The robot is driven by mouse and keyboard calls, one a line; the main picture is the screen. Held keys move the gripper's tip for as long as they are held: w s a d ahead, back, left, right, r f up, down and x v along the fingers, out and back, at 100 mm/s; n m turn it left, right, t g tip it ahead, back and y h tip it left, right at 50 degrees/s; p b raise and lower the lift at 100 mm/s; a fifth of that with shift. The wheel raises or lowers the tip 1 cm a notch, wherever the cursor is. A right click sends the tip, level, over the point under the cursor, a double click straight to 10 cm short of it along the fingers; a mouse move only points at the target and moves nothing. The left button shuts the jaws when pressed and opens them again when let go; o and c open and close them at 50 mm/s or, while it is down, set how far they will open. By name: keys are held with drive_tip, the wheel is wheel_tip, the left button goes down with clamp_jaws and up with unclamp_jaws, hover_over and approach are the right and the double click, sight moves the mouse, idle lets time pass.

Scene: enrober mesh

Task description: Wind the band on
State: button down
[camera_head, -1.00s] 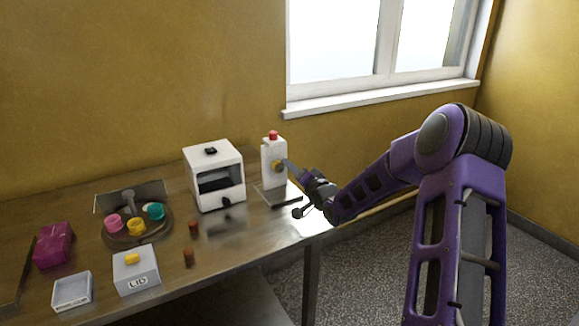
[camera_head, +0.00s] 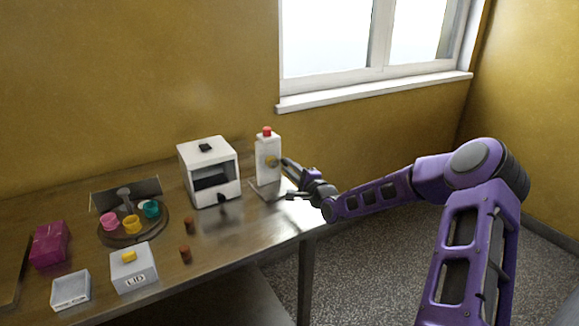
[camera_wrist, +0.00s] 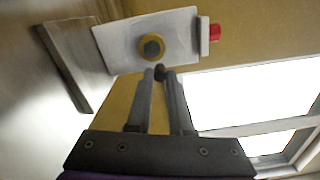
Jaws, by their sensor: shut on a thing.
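A white upright unit (camera_head: 264,147) with a red cap (camera_head: 266,131) stands near the back right end of the table. A yellow round hub (camera_head: 272,162) with a grey centre is on its face; the wrist view shows the hub (camera_wrist: 152,46) close up, just beyond my fingertips. My gripper (camera_head: 285,162) reaches in from the right. Whether the knob is joined to the hub is unclear. I cannot make out a band.
A flat base plate (camera_wrist: 68,70) lies by the unit. A white open-fronted machine (camera_head: 210,165) stands left of it. A turntable with coloured cups (camera_head: 132,225), a LID box (camera_head: 133,271), brown cylinders (camera_head: 186,254) and a magenta block (camera_head: 49,244) are further left.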

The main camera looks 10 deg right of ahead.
drive_tip(key=shift+f+m, duration=0.25)
drive_tip(key=shift+m, duration=0.75)
drive_tip(key=c, duration=0.8)
unclamp_jaws()
drive_tip(key=v, duration=1.7)
drive_tip(key=shift+s, duration=0.2)
